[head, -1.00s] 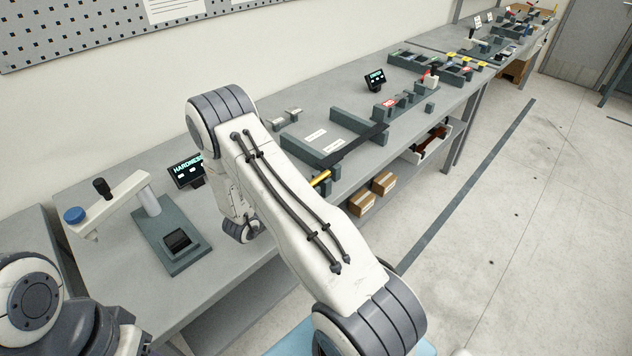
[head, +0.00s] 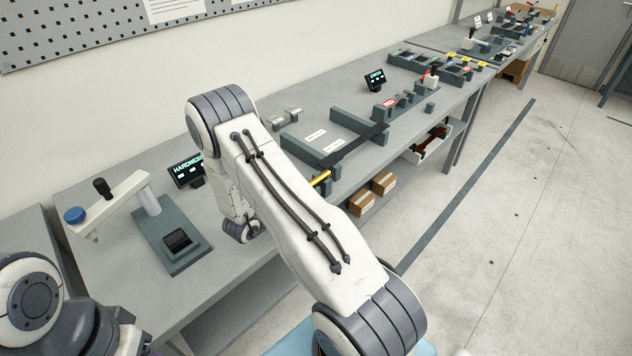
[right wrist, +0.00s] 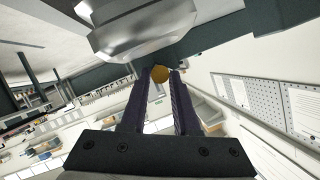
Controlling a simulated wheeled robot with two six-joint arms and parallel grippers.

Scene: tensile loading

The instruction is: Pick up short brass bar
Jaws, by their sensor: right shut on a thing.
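A short brass bar (head: 321,178) shows in the head view beside a dark block at the front edge of the bench, just right of my right arm, which partly hides it. In the right wrist view a round brass end (right wrist: 159,73) sits between the tips of my right gripper (right wrist: 161,80), which is shut on it. I cannot tell from the head view how the fingers meet the bar, because my arm hides that gripper. My left arm is at the lower left of the head view, and its gripper is out of view.
A hardness tester (head: 172,240) stands on the bench at the left, with its display (head: 187,171) behind it. A dark frame with labels (head: 340,150) lies beyond the bar. Small cardboard boxes (head: 362,201) sit below the bench. The floor at the right is clear.

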